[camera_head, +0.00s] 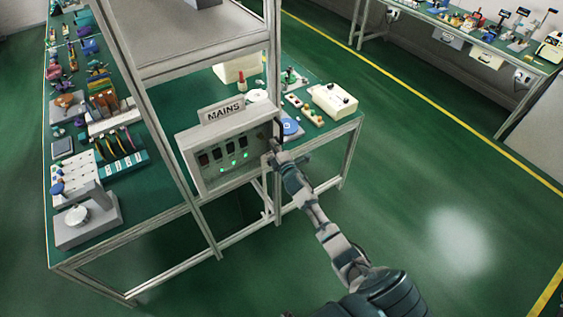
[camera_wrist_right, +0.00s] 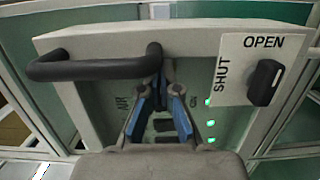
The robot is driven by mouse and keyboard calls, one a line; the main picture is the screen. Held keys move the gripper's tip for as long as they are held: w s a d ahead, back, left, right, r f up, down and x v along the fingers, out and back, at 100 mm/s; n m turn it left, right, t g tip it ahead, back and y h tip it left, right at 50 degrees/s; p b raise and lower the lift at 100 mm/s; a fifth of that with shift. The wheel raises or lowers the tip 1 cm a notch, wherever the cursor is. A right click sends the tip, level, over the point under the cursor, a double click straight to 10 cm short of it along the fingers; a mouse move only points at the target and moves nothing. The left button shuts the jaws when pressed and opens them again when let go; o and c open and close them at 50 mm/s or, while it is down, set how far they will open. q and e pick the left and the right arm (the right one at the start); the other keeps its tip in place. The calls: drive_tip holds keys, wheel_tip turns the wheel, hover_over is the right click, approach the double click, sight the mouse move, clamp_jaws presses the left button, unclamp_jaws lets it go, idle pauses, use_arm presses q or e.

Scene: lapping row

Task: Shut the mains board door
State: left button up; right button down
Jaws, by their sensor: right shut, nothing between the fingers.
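The mains board (camera_head: 228,150) is a pale grey box under a MAINS sign, on the bench's front corner. Switches and green lights show on its face. In the right wrist view, a pale panel edge (camera_wrist_right: 110,40) bears a black bar handle (camera_wrist_right: 95,68). A black knob (camera_wrist_right: 265,82) sits on a label reading OPEN and SHUT, its long axis nearer OPEN than SHUT. My right gripper (camera_wrist_right: 160,72) is shut and empty, its tips beside one end of the handle; contact is unclear. In the head view it (camera_head: 272,151) is at the board's right edge. Any door gap is unclear.
A metal frame post (camera_head: 165,130) rises left of the board and carries a shelf (camera_head: 180,45). A white box with knobs (camera_head: 333,100) and a blue round item (camera_head: 291,127) stand on the bench to the right. The green floor to the right is clear.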

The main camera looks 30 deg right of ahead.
drive_tip(key=s+a, duration=0.1)
drive_tip(key=s, duration=1)
drive_tip(key=shift+s+a, duration=0.3)
drive_tip(key=shift+s, duration=0.1)
drive_tip(key=s+a+f+m+g, duration=0.1)
drive_tip(key=s+f+m+g, duration=0.3)
drive_tip(key=f, duration=0.8)
drive_tip(key=s+a+f+m+g+y, duration=0.15)
drive_tip(key=s+f, duration=0.45)
drive_tip(key=f, duration=0.7)
drive_tip(key=s+a+f+m+g, duration=0.25)
drive_tip(key=s+f, duration=0.25)
drive_tip(key=f, duration=0.7)
drive_tip(key=s+a+f+m+g, duration=0.2)
drive_tip(key=s+f, duration=0.4)
drive_tip(key=s, duration=0.6)
drive_tip(key=s+a+f+m+g, duration=0.2)
drive_tip(key=s+f+g, duration=0.2)
drive_tip(key=s, duration=0.8)
drive_tip(key=s+a+f+m+g+y, duration=0.1)
drive_tip(key=s+a+f+m+g, duration=0.1)
drive_tip(key=s+f, duration=0.7)
drive_tip(key=s+a, duration=0.1)
drive_tip(key=s, duration=0.2)
drive_tip(key=shift+s+g, duration=0.35)
drive_tip(key=shift+g, duration=0.05)
